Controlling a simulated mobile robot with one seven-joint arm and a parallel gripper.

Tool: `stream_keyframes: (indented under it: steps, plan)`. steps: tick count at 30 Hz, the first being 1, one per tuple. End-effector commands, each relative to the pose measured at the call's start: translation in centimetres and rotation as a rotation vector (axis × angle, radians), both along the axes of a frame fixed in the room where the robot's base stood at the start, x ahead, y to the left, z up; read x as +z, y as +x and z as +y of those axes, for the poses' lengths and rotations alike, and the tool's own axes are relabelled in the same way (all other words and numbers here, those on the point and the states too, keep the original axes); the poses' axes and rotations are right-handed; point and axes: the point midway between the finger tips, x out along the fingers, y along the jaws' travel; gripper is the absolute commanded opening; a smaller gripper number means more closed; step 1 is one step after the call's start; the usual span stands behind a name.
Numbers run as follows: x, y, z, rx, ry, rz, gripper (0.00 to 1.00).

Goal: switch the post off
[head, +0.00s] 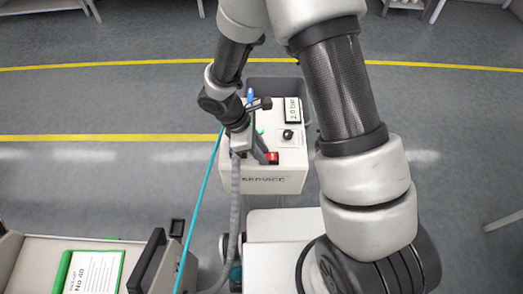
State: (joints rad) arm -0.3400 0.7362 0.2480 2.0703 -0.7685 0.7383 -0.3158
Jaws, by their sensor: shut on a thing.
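The post (262,182) is a pale box marked SERVICE in the middle of the head view. Its top carries a display (292,110) reading 2.0 bar, a black knob (288,134), a red switch (272,158) at the front edge and a small green spot. My gripper (243,146) is over the left part of the post's top, left of the red switch. It is shut on what looks like the upper end of a ribbed grey hose (235,195). The fingertips and the grip itself are mostly hidden, so I cannot tell whether they touch the post.
A thin cyan hose (203,205) runs down to the lower left. A dark grey bin (272,86) is behind the post. A trolley (32,262) with a green-framed card (92,275) and black handle (147,262) stands lower left. Floor beyond is clear, with yellow lines.

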Motion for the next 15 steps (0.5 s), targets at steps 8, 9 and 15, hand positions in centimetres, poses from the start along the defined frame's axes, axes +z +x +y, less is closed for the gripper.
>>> stream_keyframes:
  steps: [8,9,15]
  plan:
    - [0.9,-0.1,-1.1,-0.009,0.235,-0.004,0.01]
    - [0.9,-0.2,-1.2,-0.009,0.27,-0.004,0.01]
    - [0.8,-0.2,-1.3,-0.003,0.38,-0.01,0.01]
